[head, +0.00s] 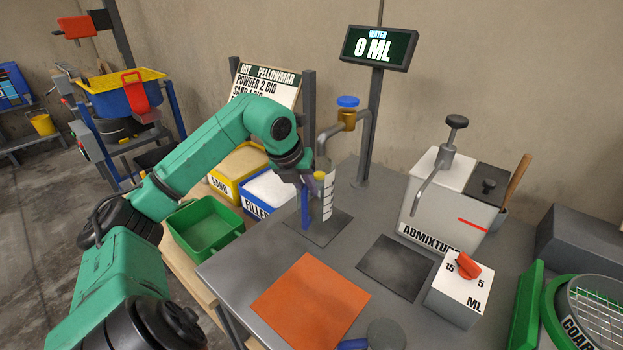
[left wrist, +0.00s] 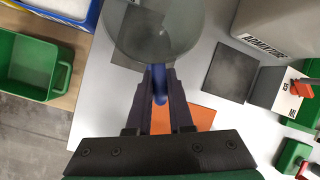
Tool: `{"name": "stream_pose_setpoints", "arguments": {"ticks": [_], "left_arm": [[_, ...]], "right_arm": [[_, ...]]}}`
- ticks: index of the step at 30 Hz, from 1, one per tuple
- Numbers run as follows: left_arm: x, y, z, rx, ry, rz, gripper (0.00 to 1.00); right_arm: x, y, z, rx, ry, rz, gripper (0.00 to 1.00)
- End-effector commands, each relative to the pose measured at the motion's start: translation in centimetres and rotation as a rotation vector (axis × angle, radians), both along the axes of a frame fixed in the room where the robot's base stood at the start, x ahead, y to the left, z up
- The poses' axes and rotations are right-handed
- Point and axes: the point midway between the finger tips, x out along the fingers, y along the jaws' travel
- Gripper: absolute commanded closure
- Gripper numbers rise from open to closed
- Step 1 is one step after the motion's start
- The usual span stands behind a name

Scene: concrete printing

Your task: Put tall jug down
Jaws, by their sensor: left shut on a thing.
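The tall jug (head: 328,197) is clear with white marks and a blue handle (head: 305,208). It is upright at the water tap, over a dark square mat (head: 325,236); I cannot tell whether its base touches the mat. My left gripper (head: 303,180) is shut on the blue handle from the left side. In the left wrist view the jug's round, see-through body (left wrist: 155,35) is just beyond the fingers (left wrist: 158,95), with the handle between them. My right gripper is not in view.
An orange mat (head: 311,299) and a second dark mat (head: 396,268) lie bare on the grey table. The admixture dispenser (head: 455,205) and dial box (head: 460,295) stand to the right. A green bin (head: 206,228) is at left. The water display (head: 376,47) reads 0 ML.

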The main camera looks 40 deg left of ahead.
Motion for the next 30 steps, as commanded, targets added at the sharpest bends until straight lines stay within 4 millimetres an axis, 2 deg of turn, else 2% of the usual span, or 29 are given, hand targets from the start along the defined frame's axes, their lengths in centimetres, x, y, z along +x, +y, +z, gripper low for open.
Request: {"name": "stream_pose_setpoints", "arguments": {"ticks": [1,5,6,11,19,20,21,22,30], "left_arm": [[0.6,-0.1,0.7,-0.004,-0.004,-0.001,1.00],[1.6,-0.3,0.5,0.001,0.000,-0.007,1.00],[1.5,-0.3,-0.9,0.001,0.006,-0.007,1.00],[1.4,-0.3,-3.3,0.001,0.006,-0.006,1.00],[1.4,-0.2,-3.8,0.003,0.001,-0.006,1.00],[1.4,-0.2,-3.8,0.003,0.004,-0.006,0.73],[1.4,-0.2,-3.8,0.003,0.004,-0.006,0.58],[1.4,-0.2,-3.8,0.003,0.004,-0.006,0.51],[1.4,-0.2,-3.7,0.003,0.004,-0.006,0.51]], "right_arm": [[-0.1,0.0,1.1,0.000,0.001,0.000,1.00],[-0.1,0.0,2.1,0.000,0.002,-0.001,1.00],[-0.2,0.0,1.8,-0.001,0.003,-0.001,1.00],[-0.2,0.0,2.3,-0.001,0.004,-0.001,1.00],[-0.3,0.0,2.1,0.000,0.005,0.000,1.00],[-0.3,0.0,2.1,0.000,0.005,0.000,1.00],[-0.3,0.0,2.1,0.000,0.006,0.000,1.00],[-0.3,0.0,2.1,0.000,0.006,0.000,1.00],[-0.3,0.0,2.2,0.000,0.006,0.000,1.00]]}}
